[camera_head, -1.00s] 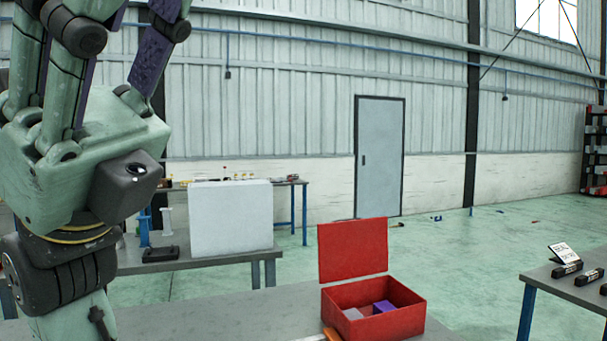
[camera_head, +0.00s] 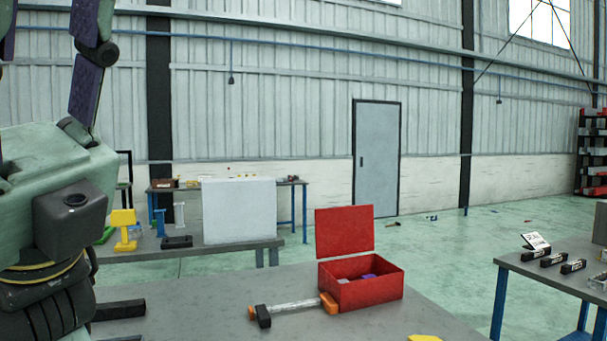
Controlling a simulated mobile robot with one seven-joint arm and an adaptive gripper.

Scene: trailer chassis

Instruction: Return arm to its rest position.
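My gripper (camera_head: 48,32) is at the far left of the head view, pointing up. Its two purple-and-green fingers stand apart with only wall showing between them, so it looks open and empty. The fingertips run up to or past the picture's edge, and the left finger is mostly cut off. My green arm with its dark joint sits below it, also partly outside the picture. The gripper touches nothing that I can see.
A grey table (camera_head: 225,320) in front holds an open red box (camera_head: 362,292) with small items inside. A tool with a black and orange end (camera_head: 295,306) lies beside the box.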

